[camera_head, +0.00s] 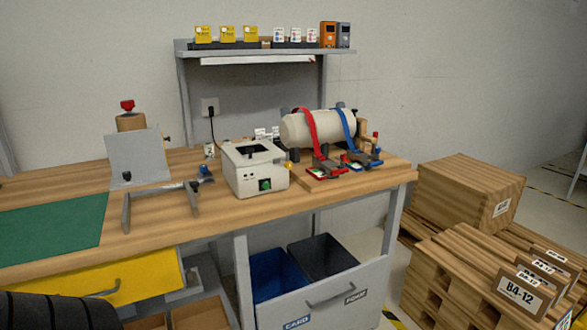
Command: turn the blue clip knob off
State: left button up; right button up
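A blue strap (348,127) and a red strap (306,130) run over a pale cylinder (290,131) on a wooden board at the right of the bench. A small blue-topped buckle or clip (361,158) sits at the foot of the blue strap. A separate small blue knob-like part (206,171) stands on the bench by a grey metal frame (160,189). I cannot tell which is the blue clip knob, nor its setting. Neither gripper shows in the view.
A white box with a green button (264,185) stands between the frame and the cylinder. A green mat (50,228) lies at left. A grey shelf (270,52) holds small boxes behind. Wooden crates (466,190) stand right of the bench. A black ribbed part of mine shows at lower left.

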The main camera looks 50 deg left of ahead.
aim_at(377, 149)
jog(key=u, duration=0.45)
jog(key=k, duration=0.2)
jog(key=z, duration=0.75)
jog(key=i, duration=0.9)
jog(key=u, duration=0.95)
jog(key=i, duration=0.7)
jog(key=u, duration=0.75)
jog(key=k, duration=0.35)
jog(key=u, duration=0.95)
jog(key=i, duration=0.8)
jog(key=z, duration=0.55)
